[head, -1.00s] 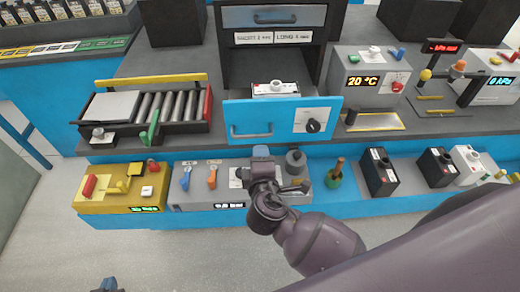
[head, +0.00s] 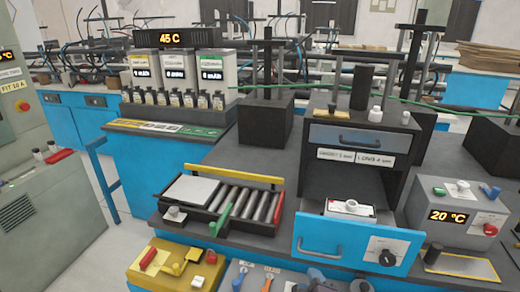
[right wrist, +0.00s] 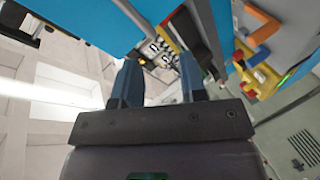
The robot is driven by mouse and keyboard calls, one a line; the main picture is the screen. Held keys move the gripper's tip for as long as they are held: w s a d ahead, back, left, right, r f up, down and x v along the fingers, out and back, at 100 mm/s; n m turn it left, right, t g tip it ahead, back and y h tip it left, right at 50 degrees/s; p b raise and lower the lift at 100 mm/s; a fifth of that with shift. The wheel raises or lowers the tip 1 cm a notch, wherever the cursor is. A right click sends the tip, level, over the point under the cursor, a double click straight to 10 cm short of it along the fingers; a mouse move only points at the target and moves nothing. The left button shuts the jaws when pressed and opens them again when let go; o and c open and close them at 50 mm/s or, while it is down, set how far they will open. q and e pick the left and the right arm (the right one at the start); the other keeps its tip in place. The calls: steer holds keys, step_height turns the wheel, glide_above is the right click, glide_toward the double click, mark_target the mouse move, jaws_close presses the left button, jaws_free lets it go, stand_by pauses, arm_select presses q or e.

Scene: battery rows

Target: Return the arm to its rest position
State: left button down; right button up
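In the head view my right gripper (head: 318,277) shows only as a small bluish part at the bottom edge, below the open blue drawer (head: 345,249). The rest of the arm is cut off by the frame. In the right wrist view its two blue fingers (right wrist: 158,62) stand apart with nothing between them. My left gripper is in neither view.
The drawer juts out toward me from a dark cabinet (head: 390,185) and holds a white-topped unit (head: 350,207). A roller tray (head: 250,203) lies left of it, with a yellow box (head: 172,262) below. A 20 °C device (head: 458,200) stands to the right.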

steer(key=s+d+f+m+g, duration=0.2)
steer(key=s+d+f+m, duration=0.9)
steer(key=s+d, duration=0.4)
steer(key=shift+s+d+f+m+g, duration=0.2)
steer(key=shift+f+m+g, duration=0.2)
steer(key=shift+f, duration=0.05)
stand_by(0.5)
stand_by(0.8)
steer(key=shift+o, duration=0.4)
